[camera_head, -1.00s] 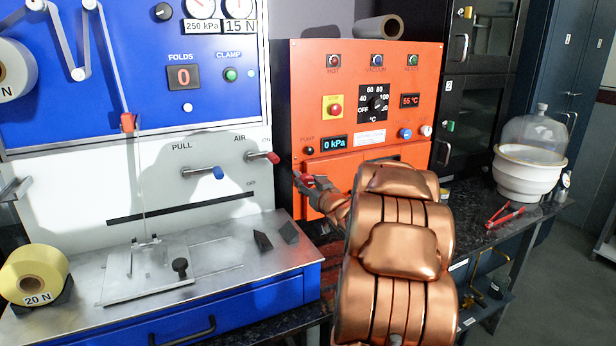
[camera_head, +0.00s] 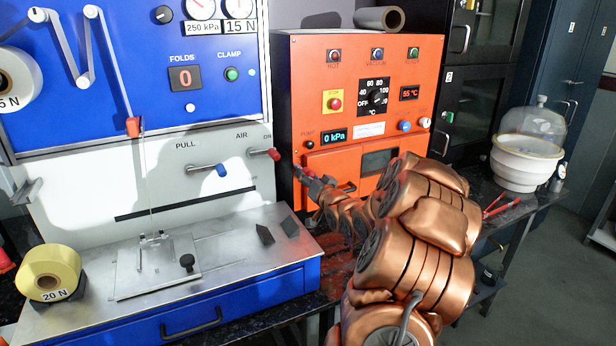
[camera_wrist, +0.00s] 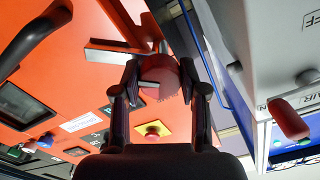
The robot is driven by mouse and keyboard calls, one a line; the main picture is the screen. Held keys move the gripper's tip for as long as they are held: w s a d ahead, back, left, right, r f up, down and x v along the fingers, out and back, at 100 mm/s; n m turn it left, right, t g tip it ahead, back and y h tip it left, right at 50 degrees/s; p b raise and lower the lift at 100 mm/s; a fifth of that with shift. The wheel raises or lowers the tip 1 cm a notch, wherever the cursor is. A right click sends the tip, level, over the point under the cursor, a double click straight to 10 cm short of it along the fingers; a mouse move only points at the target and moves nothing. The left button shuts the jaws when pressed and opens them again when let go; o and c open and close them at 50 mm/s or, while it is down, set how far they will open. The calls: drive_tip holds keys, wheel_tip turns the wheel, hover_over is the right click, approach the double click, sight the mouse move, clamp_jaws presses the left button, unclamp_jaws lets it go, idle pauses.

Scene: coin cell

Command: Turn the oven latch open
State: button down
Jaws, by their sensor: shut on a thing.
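The orange oven (camera_head: 345,80) stands at the back centre, with a windowed door in its lower front. The latch's red grip (camera_wrist: 160,72) shows in the wrist view near the door's edge, with a pale metal bar (camera_wrist: 108,52) beside it. My gripper (camera_wrist: 160,80) is shut on the red grip, one dark finger on each side. In the head view my gripper (camera_head: 306,176) is at the oven's lower left edge and largely hides the latch. The oven door looks shut.
A red-tipped AIR lever (camera_head: 273,153) sticks out of the white panel just left of my gripper; it also shows in the wrist view (camera_wrist: 288,118). The oven's black door handle (camera_wrist: 35,35) is nearby. A white desiccator (camera_head: 528,160) stands at the right.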

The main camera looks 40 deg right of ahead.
drive_tip(key=c, duration=0.6)
unclamp_jaws()
drive_tip(key=shift+v, duration=6)
